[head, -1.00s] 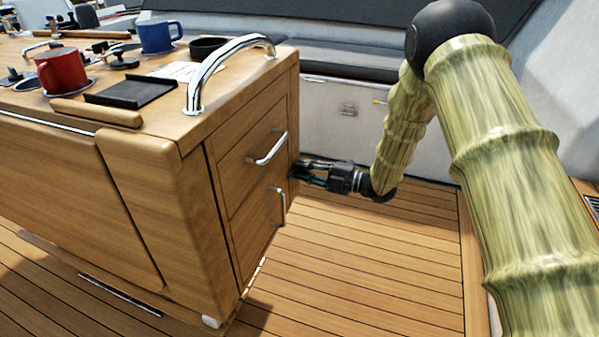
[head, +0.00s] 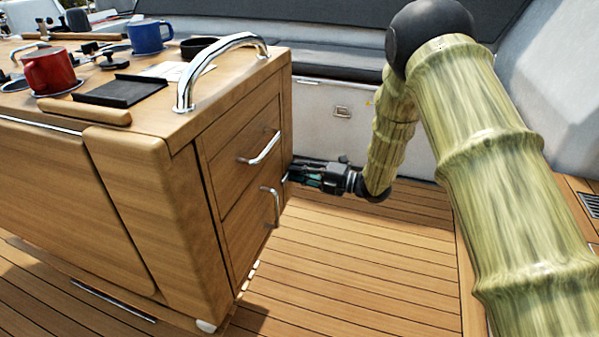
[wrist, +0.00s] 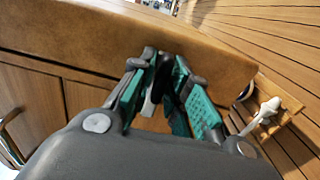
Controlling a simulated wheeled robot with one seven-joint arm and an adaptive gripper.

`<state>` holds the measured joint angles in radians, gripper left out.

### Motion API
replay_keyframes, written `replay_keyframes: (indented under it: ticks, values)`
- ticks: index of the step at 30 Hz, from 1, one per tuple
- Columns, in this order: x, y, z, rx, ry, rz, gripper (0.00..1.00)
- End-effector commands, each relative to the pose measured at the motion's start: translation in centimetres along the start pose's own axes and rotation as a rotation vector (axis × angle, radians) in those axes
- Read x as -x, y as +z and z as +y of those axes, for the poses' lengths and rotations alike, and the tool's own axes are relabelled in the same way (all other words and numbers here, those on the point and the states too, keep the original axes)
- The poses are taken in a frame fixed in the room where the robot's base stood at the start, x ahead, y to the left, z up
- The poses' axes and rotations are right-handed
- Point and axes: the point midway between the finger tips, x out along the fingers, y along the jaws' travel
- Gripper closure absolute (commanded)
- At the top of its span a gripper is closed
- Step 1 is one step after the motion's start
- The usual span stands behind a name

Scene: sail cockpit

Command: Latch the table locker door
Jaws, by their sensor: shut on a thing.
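The table locker door (head: 247,238) is the lower panel on the table's end, below a drawer, and looks flush with it. Its upright metal handle (head: 277,206) also shows at the left edge of the wrist view (wrist: 12,122). My gripper (head: 298,174) is at the table end's far edge, right of the door handle. In the wrist view my gripper (wrist: 165,90) has its fingers closed around a small dark and pale piece (wrist: 158,78), probably the latch. The fingers hide most of it, so its turn cannot be told.
The drawer (head: 245,148) has a horizontal metal handle. A chrome rail (head: 183,85), a red mug (head: 48,70), a blue mug (head: 148,36) and a black tray (head: 118,90) are on the tabletop. A bench stands behind. The plank floor (head: 350,255) by the table is clear.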

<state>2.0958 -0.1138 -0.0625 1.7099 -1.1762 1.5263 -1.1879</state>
Motion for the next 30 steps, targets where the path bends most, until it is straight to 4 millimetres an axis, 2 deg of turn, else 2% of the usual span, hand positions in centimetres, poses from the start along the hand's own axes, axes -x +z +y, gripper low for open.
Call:
replay_keyframes:
  ticks: [2, 3, 5, 17, 23, 30]
  values:
    - [0.1, 0.0, -0.1, 0.001, -0.002, 0.0, 1.0]
    - [0.1, 0.0, -0.1, 0.001, -0.002, 0.0, 0.79]
    - [0.1, 0.0, -0.1, 0.0, -0.002, 0.0, 0.69]
    - [0.4, 0.0, 0.0, 0.0, -0.001, 0.0, 0.69]
    - [3.0, 0.1, 0.0, 0.0, 0.0, -0.002, 0.69]
    - [7.4, 0.1, 0.0, -0.001, -0.001, -0.002, 0.69]
